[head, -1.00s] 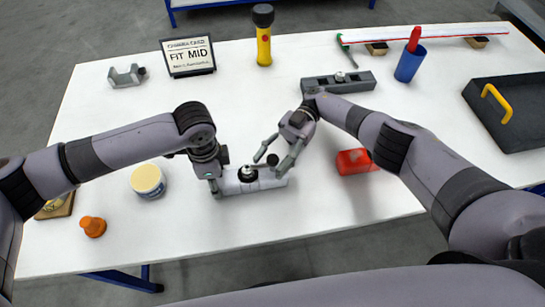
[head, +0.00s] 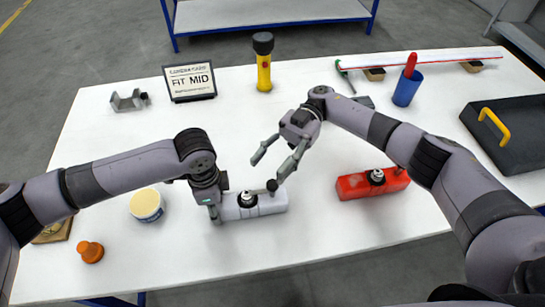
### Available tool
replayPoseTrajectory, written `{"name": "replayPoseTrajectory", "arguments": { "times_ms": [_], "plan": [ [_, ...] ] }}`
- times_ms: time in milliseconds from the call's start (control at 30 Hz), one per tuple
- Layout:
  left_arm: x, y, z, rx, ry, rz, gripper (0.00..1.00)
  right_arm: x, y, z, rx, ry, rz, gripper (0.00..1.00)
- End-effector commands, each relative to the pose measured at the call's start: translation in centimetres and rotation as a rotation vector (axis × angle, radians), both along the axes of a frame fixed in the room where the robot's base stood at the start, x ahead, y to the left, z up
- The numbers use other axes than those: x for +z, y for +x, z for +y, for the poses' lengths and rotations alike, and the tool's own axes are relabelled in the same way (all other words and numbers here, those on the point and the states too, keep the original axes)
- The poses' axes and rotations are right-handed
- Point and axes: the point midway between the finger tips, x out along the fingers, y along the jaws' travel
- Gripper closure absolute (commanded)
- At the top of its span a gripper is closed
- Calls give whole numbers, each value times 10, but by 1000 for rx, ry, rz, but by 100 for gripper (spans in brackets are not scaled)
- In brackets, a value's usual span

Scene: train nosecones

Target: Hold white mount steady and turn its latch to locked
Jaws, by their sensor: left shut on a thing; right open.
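The white mount (head: 268,204) lies on the table near the front middle, with a black-and-silver round fitting on its top. A dark knob, likely its latch (head: 272,185), sticks up near its right end; I cannot tell its lock state. My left gripper (head: 214,212) is shut on the left end of the white mount, its fingers partly hidden. My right gripper (head: 264,170) is open, above and behind the mount, with one fingertip close to the knob. I cannot tell whether they touch.
A cream-lidded tub (head: 146,205) and an orange cone (head: 90,252) are at left. A card sign (head: 190,82), yellow flashlight (head: 264,65), blue cup (head: 407,90) and black tray (head: 510,125) stand farther back.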

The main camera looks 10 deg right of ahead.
Motion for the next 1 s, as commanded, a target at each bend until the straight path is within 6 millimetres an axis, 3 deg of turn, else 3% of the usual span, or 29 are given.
{"name": "replayPoseTrajectory", "arguments": {
  "times_ms": [467, 500, 833, 1000],
  "plan": [
    [0, 0, 0, 0, 0, 0, 87, 8, 0, 0, 1, -1, 1, 57],
    [0, 0, 0, 0, 0, 0, 53, 8, 0, 0, 1, -1, 1, 57],
    [0, 0, 0, 0, 0, 0, 31, 8, 0, 0, 1, 0, 0, 57],
    [0, 0, 0, 0, 0, 0, 30, 8, 0, 0, 1, 0, 0, 57]
  ]
}}
